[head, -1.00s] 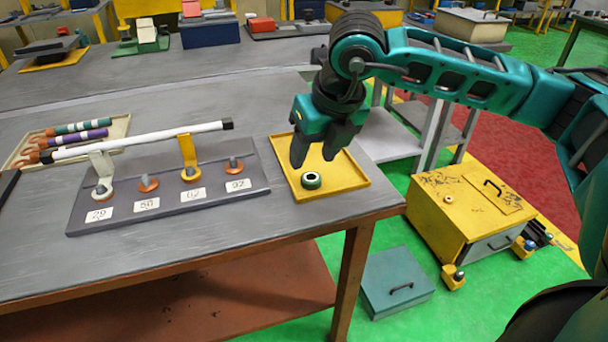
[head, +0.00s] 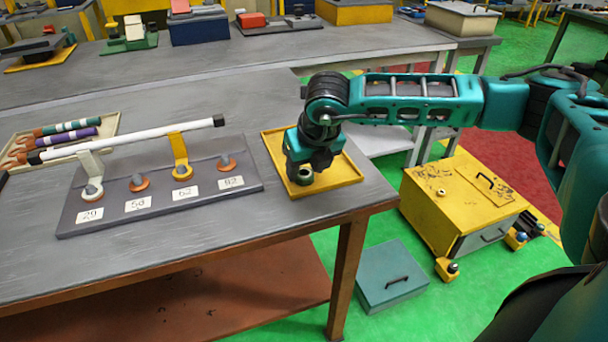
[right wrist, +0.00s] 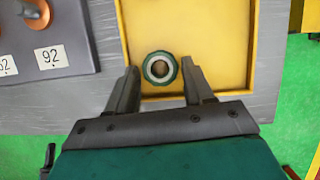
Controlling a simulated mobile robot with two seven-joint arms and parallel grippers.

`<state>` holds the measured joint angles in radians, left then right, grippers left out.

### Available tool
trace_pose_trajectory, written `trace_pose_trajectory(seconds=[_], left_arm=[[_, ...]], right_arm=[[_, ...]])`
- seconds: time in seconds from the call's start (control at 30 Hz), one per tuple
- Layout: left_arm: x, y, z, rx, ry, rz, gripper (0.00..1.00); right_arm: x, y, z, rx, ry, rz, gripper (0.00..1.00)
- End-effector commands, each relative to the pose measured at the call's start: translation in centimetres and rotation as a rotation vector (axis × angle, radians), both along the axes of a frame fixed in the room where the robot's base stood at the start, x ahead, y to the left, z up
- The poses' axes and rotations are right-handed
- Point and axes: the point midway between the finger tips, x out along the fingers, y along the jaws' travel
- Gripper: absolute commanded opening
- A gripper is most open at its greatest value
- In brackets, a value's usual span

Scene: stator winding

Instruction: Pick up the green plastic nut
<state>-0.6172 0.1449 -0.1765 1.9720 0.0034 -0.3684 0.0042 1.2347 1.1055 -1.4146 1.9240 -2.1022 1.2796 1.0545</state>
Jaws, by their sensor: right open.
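The green nut (right wrist: 160,68) lies in the yellow tray (right wrist: 230,50), a green ring with a pale inner ring and a dark hole. In the head view the nut (head: 304,176) shows at the fingertips, partly hidden by my right gripper (head: 306,172). In the right wrist view my right gripper (right wrist: 160,80) is open and empty, its two fingers on either side just short of the nut, with gaps on both sides. My left gripper is not in view.
Left of the tray is a grey board (head: 160,205) with numbered labels, pegs and a white rod (head: 130,140) on two holders. A beige tray (head: 95,130) with striped handles lies further left. The table's front edge runs close by the yellow tray.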

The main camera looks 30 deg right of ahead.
Motion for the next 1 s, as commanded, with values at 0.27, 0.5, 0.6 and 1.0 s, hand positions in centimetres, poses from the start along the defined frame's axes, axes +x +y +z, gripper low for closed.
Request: trace_pose_trajectory(seconds=[0.27,0.5,0.6,1.0], left_arm=[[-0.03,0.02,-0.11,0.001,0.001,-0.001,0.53],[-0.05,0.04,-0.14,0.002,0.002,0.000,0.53],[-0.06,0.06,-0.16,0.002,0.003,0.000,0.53],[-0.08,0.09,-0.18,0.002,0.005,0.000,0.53]], right_arm=[[0.44,-0.11,-1.15,0.000,0.000,0.000,0.52],[0.42,-0.11,-1.13,0.000,0.000,0.000,0.36],[0.42,-0.10,-1.12,0.000,0.000,0.000,0.27],[0.44,-0.12,-0.94,0.000,-0.001,0.000,0.15]])
